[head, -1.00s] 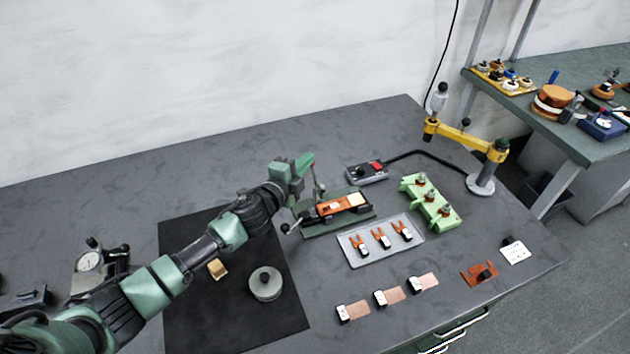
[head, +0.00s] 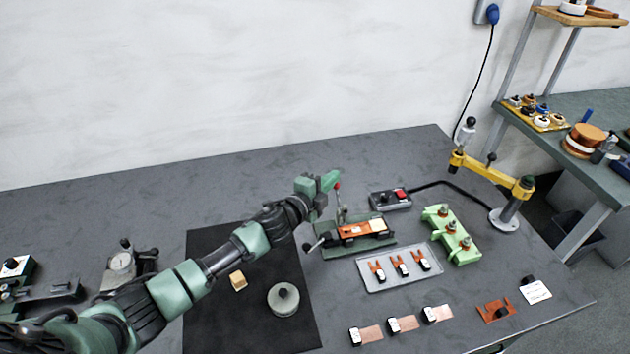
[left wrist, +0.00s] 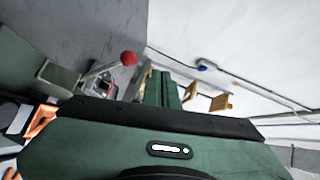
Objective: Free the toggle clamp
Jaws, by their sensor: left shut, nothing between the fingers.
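The toggle clamp (head: 342,211) stands at the back left of a dark green fixture (head: 378,243), its thin lever upright with a red knob on top. The red knob (left wrist: 128,58) and metal lever also show in the left wrist view, slanting up to the right. An orange copper piece (head: 352,231) with a pale label lies along the fixture. My left gripper (head: 331,181) is shut and empty, close beside the red knob in the head view. I cannot tell whether they touch. The clamp's lower part is partly unclear. My right gripper is not in view.
A black-knobbed handle (head: 308,246) sticks out left of the fixture. A clear tray (head: 376,284) with orange pieces lies in front. A green rack (head: 462,252) and a switch box (head: 390,199) are to the right.

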